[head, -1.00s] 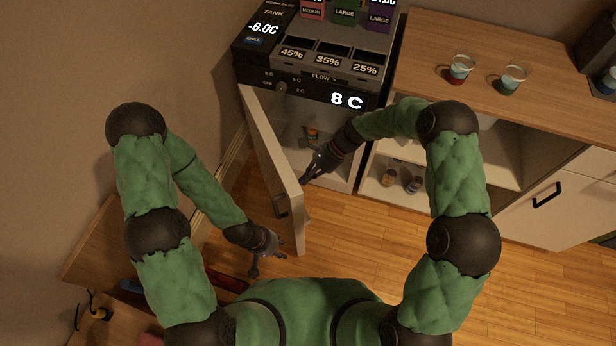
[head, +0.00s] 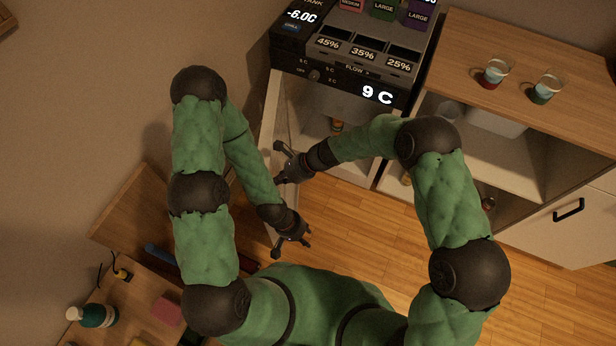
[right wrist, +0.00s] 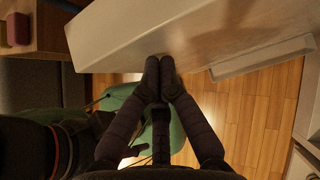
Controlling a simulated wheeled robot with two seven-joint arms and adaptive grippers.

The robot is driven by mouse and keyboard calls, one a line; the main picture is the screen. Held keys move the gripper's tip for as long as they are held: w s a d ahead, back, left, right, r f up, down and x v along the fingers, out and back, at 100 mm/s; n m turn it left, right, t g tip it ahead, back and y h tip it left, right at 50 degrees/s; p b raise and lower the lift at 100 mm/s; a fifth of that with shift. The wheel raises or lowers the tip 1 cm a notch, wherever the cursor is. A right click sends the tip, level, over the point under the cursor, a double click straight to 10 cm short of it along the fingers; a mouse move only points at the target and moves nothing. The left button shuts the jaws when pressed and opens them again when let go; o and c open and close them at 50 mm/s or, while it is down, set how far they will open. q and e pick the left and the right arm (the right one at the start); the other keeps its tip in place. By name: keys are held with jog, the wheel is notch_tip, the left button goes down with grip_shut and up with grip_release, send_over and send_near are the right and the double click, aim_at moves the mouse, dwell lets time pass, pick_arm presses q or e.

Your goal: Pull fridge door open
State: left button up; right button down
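The pale fridge door (head: 271,115) stands wide open below the dark control panel (head: 375,92), which reads 9 C. Its lower part is partly hidden by my arms in the head view. The fridge interior (head: 318,103) is exposed. My right gripper (head: 281,163) is at the inner side of the door. In the right wrist view, its fingers (right wrist: 160,68) are together with nothing between them, tips against or very near the door panel (right wrist: 190,30). My left gripper (head: 302,243) is near the door's free end, fingers spread and empty.
A wooden counter (head: 500,45) with two glasses stands right of the fridge, above open shelves. A low wooden table (head: 125,310) with a bottle (head: 95,316) and a pink block (head: 166,309) is at lower left. The wooden floor (head: 400,240) right of the door is clear.

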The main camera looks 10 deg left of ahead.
jog(key=a, duration=0.2)
jog(key=s+a, duration=0.1)
jog(key=a, duration=0.2)
jog(key=s+a, duration=0.1)
jog(key=a, duration=0.2)
jog(key=shift+d, duration=0.1)
jog(key=shift+d, duration=0.25)
pick_arm(q)
jog(key=shift+s+d+r+p, duration=0.1)
jog(key=shift+s+r+p, duration=0.1)
jog(key=shift+r+p, duration=0.55)
jog(key=shift+s+d+r+p, duration=0.1)
jog(key=shift+s+r+p, duration=0.1)
jog(key=shift+r+p, duration=0.5)
jog(key=shift+s+d+r+p, duration=0.1)
jog(key=shift+s+r+p, duration=0.1)
jog(key=shift+r+p, duration=0.55)
pick_arm(e)
jog(key=d+r, duration=0.7)
jog(key=d, duration=0.3)
jog(key=shift+d, duration=0.25)
jog(key=shift+w, duration=0.1)
